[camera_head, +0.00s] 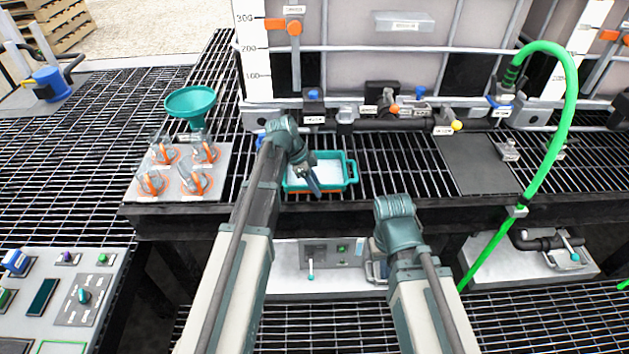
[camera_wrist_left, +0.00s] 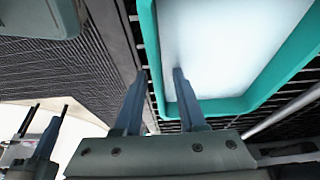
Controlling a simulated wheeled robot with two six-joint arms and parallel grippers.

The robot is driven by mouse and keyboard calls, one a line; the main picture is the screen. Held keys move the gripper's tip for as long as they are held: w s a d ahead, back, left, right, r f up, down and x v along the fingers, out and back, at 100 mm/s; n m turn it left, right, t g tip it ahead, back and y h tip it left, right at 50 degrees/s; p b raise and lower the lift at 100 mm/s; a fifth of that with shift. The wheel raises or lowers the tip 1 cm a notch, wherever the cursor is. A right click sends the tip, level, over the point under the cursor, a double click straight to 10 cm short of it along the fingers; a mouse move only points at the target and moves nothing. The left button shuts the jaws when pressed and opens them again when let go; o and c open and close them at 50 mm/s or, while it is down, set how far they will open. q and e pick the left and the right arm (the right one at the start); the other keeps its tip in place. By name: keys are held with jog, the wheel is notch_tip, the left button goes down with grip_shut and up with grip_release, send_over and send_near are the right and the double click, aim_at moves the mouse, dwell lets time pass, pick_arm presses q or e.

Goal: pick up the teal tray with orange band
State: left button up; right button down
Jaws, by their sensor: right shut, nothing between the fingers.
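The teal tray (camera_head: 353,170) with a white inside sits on the dark grating shelf; a strip of its orange band (camera_head: 315,192) shows low on its near side. My left gripper (camera_head: 313,184) is over the tray's near side. In the left wrist view, its two fingers (camera_wrist_left: 158,75) are apart and empty. One lines up outside the teal wall (camera_wrist_left: 152,50) and the other over the white inside; contact cannot be told. My right arm is bent at the lower middle, its gripper hidden in the head view.
Left of the tray, a pale plate (camera_head: 178,181) holds several orange-clamped fittings, with a teal funnel (camera_head: 190,102) behind. Valves and a dark pipe (camera_head: 395,124) run behind the tray. A green hose (camera_head: 555,140) arches at right. Open grating lies right of the tray.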

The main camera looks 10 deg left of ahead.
pick_arm(q)
grip_shut()
dwell(1.4)
